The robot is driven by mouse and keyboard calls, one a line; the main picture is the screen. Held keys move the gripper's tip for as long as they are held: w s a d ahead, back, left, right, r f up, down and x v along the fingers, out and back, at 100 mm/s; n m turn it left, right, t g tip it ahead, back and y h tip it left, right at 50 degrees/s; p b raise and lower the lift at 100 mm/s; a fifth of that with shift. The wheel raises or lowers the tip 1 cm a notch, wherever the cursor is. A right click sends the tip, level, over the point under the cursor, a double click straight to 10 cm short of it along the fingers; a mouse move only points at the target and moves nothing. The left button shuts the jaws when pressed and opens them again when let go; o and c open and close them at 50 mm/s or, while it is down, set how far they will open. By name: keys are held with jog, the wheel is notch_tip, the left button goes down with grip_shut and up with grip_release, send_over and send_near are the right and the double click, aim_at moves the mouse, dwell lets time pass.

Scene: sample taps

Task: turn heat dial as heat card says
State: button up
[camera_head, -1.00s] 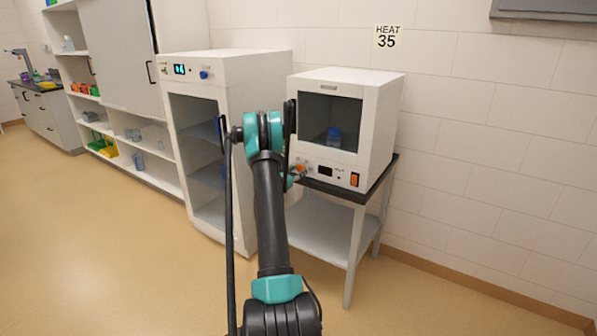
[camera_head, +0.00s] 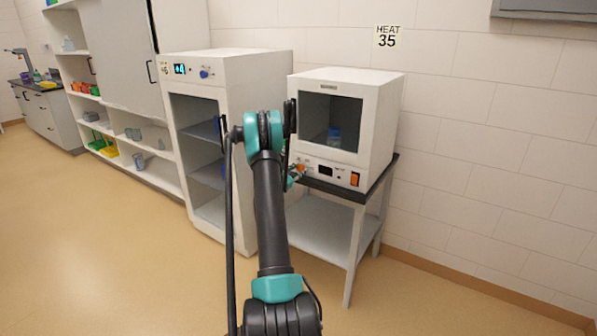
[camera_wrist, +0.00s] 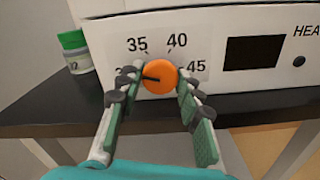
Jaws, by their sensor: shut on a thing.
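The heat card (camera_head: 387,37) on the wall reads HEAT 35. The heat dial (camera_wrist: 160,77) is an orange round knob on the front of the white heater box (camera_head: 379,115). Its dark pointer mark points left, toward a number partly hidden by my left finger, below the 35 mark. The marks 35, 40 and 45 show around it. My gripper (camera_wrist: 157,92) is shut on the dial, one finger on each side. In the head view the arm partly covers the gripper and the dial.
A dark display (camera_wrist: 253,52) sits right of the dial, and an orange switch (camera_head: 355,180) is further right. The heater stands on a dark-topped table (camera_head: 376,187). A taller white cabinet (camera_head: 240,68) stands to its left. A green-lidded jar (camera_wrist: 72,42) shows left of the heater.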

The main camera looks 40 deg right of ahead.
jog(key=m, duration=0.4)
jog(key=shift+m, duration=2)
jog(key=shift+s+m, duration=0.1)
jog(key=shift+m, duration=0.2)
jog(key=o, duration=1.2)
jog(key=shift+c, duration=0.2)
jog(key=v, duration=1.2)
jog(key=shift+f, duration=0.1)
